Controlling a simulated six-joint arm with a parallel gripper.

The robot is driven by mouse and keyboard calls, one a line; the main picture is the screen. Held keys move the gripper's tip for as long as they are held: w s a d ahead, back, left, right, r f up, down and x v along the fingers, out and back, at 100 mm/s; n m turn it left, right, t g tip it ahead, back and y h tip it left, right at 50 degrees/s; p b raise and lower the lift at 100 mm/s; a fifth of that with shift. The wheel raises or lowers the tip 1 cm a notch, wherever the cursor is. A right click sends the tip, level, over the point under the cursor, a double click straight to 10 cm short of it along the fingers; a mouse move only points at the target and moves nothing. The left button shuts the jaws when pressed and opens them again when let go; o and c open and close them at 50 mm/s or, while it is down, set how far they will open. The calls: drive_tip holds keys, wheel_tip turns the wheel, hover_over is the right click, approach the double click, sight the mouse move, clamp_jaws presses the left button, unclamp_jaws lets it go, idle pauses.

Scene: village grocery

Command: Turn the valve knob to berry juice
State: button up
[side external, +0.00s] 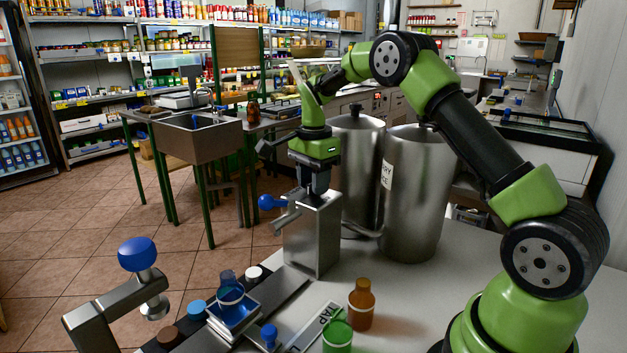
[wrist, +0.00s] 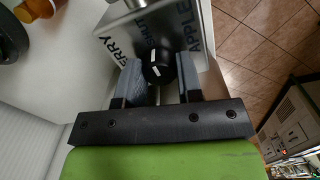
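The valve block (side external: 314,238) is a metal box in front of two steel tanks; its top face also shows in the wrist view (wrist: 140,18), with BERRY at left, SHUT in the middle and APPLE at right. The black valve knob (wrist: 158,68) has a white mark that appears to point roughly toward SHUT. My gripper (wrist: 161,80) points down over the block, its fingers on either side of the knob. It also shows in the side view (side external: 314,188), where it hides the knob. I cannot tell whether the fingers press on the knob.
The right tank (side external: 415,200) has a partly hidden label; the left tank (side external: 357,165) stands beside it. A blue-ended lever (side external: 270,202) juts left from the block. Bottles, including an amber one (side external: 361,305), and a blue-knobbed metal arm (side external: 137,254) stand in front.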

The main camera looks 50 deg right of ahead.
drive_tip(key=shift+n, duration=0.3)
drive_tip(key=n, duration=1.1)
idle(0.6)
drive_tip(key=o, duration=0.9)
drive_tip(key=shift+r, duration=0.1)
